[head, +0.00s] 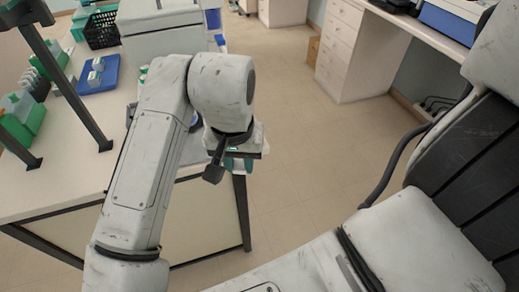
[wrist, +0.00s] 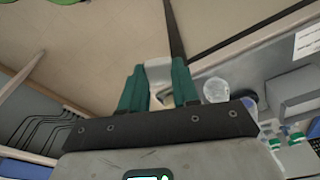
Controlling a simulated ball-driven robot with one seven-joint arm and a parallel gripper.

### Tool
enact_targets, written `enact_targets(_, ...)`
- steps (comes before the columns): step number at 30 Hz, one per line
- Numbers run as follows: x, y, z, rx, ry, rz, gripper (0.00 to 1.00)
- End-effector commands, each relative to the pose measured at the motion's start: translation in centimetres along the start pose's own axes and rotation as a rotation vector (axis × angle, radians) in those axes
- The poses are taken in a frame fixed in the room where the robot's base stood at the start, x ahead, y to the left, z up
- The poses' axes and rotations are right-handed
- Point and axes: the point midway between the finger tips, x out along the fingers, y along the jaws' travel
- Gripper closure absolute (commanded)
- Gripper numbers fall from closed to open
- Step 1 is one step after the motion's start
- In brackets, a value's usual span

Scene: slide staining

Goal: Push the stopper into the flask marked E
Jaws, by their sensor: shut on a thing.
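My gripper (wrist: 158,80) has teal fingers and is shut on a small pale piece (wrist: 158,66) that looks like the stopper. The fingers hide part of it. In the head view my gripper (head: 238,165) hangs by the right edge of the white bench, mostly hidden by my own wrist. A clear, round glass thing (wrist: 216,90) stands on the bench just right of the fingers in the wrist view. It may be a flask, but I see no letter E on it. The held piece is apart from it.
The white bench (head: 62,185) carries a blue tray (head: 98,76) with white pieces, a black basket (head: 100,30) and green racks (head: 22,115). A blue round thing (wrist: 250,103) is close to the glass. Open floor (head: 300,140) lies right of the bench.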

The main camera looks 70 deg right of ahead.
Motion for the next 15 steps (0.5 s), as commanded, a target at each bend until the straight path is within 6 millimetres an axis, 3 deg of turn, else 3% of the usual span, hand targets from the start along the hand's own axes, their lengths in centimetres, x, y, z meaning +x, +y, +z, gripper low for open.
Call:
enact_targets(8,4.6,-6.7,2.0,-0.325,0.008,-0.038,1.0)
enact_targets(15,10.4,-15.1,5.0,-0.715,0.015,-0.096,1.0)
